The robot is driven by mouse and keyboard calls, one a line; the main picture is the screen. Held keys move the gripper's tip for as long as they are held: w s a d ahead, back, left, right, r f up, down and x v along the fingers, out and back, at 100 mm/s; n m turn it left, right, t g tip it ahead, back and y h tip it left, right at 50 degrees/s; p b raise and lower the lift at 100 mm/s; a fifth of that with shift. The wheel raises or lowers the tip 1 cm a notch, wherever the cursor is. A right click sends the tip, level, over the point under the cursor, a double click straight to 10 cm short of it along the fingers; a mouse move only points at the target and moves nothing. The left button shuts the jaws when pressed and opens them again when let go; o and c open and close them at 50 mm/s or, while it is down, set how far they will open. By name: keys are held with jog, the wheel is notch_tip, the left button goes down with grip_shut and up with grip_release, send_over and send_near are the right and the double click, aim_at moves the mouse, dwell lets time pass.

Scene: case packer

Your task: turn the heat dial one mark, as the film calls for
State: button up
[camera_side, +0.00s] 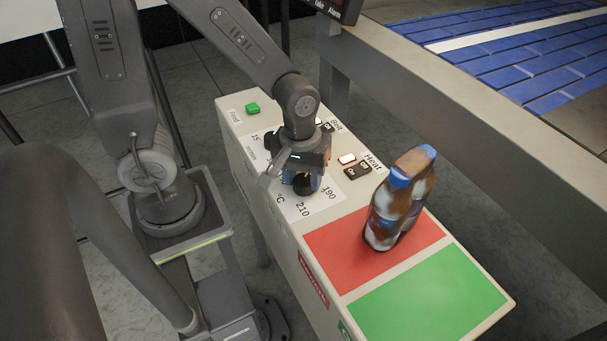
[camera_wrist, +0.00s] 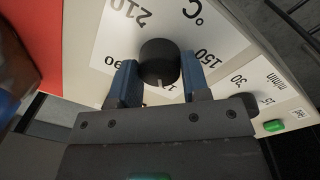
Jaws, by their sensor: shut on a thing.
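The heat dial (camera_wrist: 159,62) is a black round knob on a white plate marked °C, with 150, 190 and 210 readable around it. A light pointer line shows on the knob's side nearest my gripper, by a mark partly covered. My gripper (camera_wrist: 160,82) has its two blue-grey fingers on either side of the dial and is shut on it. In the side view my gripper (camera_side: 303,180) reaches down over the white plate, and the dial (camera_side: 303,187) shows dark beneath it, mostly covered.
A shrink-wrapped bottle pack (camera_side: 398,200) stands on the red field (camera_side: 335,255) of the panel. A green field (camera_side: 430,300) lies beside it, bare. Small switches marked Heat (camera_side: 357,171) sit near my gripper. A green button (camera_side: 252,108) is at the far end. A blue conveyor (camera_side: 520,60) runs behind.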

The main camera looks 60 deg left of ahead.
aim_at(299, 178)
dwell(0.4)
jog(key=o, duration=0.9)
jog(key=shift+r, duration=0.1)
jog(key=r, duration=1.3)
jog(key=shift+s+a+r, duration=0.25)
jog(key=shift+r, duration=0.1)
jog(key=s+r+m+t, duration=0.1)
jog(key=m, duration=0.2)
jog(key=s+a+r+m+t, duration=0.1)
jog(key=m+t, duration=0.1)
jog(key=s+a+r+m+t, duration=0.1)
jog(key=m+t, duration=0.1)
jog(key=m, duration=0.1)
jog(key=shift+s+a+m, duration=0.25)
jog(key=shift+s+m, duration=0.05)
jog(key=shift+s, duration=0.05)
